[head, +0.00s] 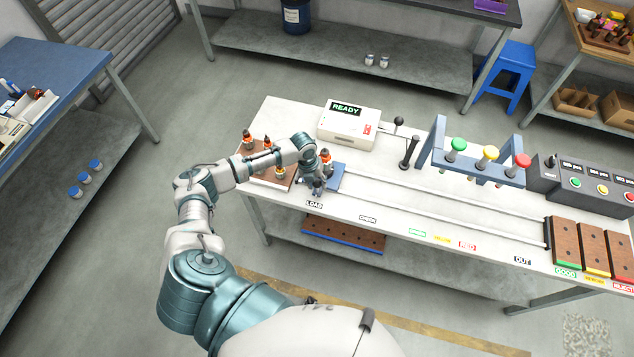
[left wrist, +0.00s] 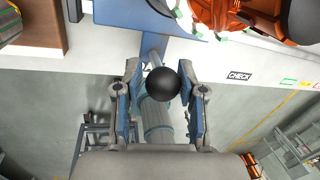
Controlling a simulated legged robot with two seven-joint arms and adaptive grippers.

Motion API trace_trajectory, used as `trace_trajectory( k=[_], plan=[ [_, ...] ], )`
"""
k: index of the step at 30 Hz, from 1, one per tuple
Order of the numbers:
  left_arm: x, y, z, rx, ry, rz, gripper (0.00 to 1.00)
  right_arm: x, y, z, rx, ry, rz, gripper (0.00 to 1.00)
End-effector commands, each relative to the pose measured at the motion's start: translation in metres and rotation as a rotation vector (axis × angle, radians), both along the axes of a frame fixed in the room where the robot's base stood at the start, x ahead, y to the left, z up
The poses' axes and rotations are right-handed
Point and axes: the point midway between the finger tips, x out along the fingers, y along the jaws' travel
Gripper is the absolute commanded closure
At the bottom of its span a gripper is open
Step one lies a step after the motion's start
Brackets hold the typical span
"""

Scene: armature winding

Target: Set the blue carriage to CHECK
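The blue carriage (head: 339,178) stands at the LOAD label (head: 314,205), at the left end of the rails. An orange and dark armature (head: 326,160) is on it. In the left wrist view the carriage's blue plate (left wrist: 140,18) is at the top, with a short rod ending in a black ball knob (left wrist: 163,84). My left gripper (head: 318,186) is at the carriage's front edge; its fingers (left wrist: 161,75) are partly closed and flank the knob closely, appearing to hold it. The CHECK label (head: 368,219) is to the right of the carriage. My right gripper is not in view.
A brown tray with armatures (head: 254,172) is left of the carriage. The rails (head: 440,206) run clear to the right. A READY box (head: 348,125), a black lever (head: 409,152) and a frame with coloured plungers (head: 470,165) stand behind. Brown sorting bins (head: 566,245) are at the right.

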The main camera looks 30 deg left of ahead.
Motion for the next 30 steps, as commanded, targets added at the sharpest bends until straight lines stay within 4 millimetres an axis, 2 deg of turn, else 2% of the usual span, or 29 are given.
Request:
trace_trajectory(
  k=[1,3,4,9,17,23,30],
  plan=[
    [0.000,-0.001,0.000,0.001,0.000,-0.001,0.81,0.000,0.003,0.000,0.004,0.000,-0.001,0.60],
    [0.000,0.000,0.000,0.003,0.001,0.000,0.98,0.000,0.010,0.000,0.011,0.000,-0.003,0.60],
    [0.000,0.000,0.000,0.004,0.002,0.000,1.00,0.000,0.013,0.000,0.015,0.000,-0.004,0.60],
    [-0.001,0.000,0.000,0.006,0.003,0.001,1.00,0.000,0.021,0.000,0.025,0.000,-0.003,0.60],
    [0.002,-0.012,0.000,0.002,0.004,-0.003,1.00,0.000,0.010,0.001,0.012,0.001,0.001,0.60],
    [0.008,-0.041,0.000,-0.003,0.003,-0.005,1.00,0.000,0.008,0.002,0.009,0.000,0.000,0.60],
    [0.019,-0.087,0.000,-0.001,0.004,-0.005,1.00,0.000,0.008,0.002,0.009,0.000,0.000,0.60]
  ],
)
